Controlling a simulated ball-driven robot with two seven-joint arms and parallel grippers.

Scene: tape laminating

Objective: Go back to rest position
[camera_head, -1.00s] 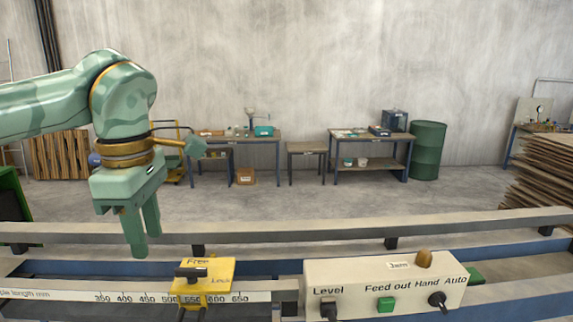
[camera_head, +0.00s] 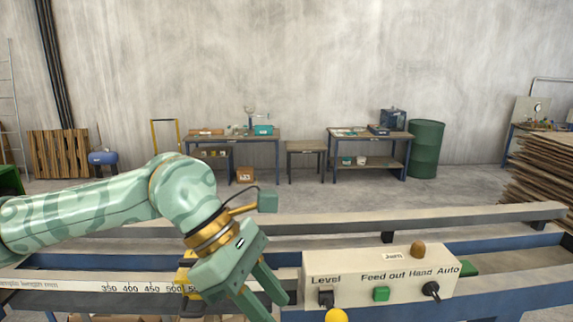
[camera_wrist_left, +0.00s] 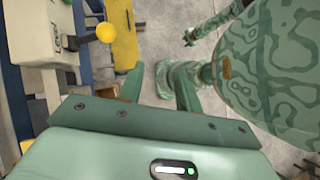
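My left gripper (camera_head: 262,298) is low in the head view, left of the control box (camera_head: 375,278), with its fingers pointing down. In the left wrist view its two fingers (camera_wrist_left: 158,88) are spread, with nothing between them. The box carries Level, Feed out and Hand/Auto labels, a green button (camera_head: 381,294), dark switches and an orange knob (camera_head: 418,249). A yellow ball (camera_head: 337,315) shows below the box. It also shows in the left wrist view (camera_wrist_left: 105,33). My left arm mostly hides the yellow block (camera_head: 187,275) on the ruler.
Machine rails (camera_head: 400,228) run across the front. Two workbenches (camera_head: 233,138) (camera_head: 370,136), a green barrel (camera_head: 426,148) and stacked boards (camera_head: 545,174) stand farther back. Open floor lies between the rails and benches.

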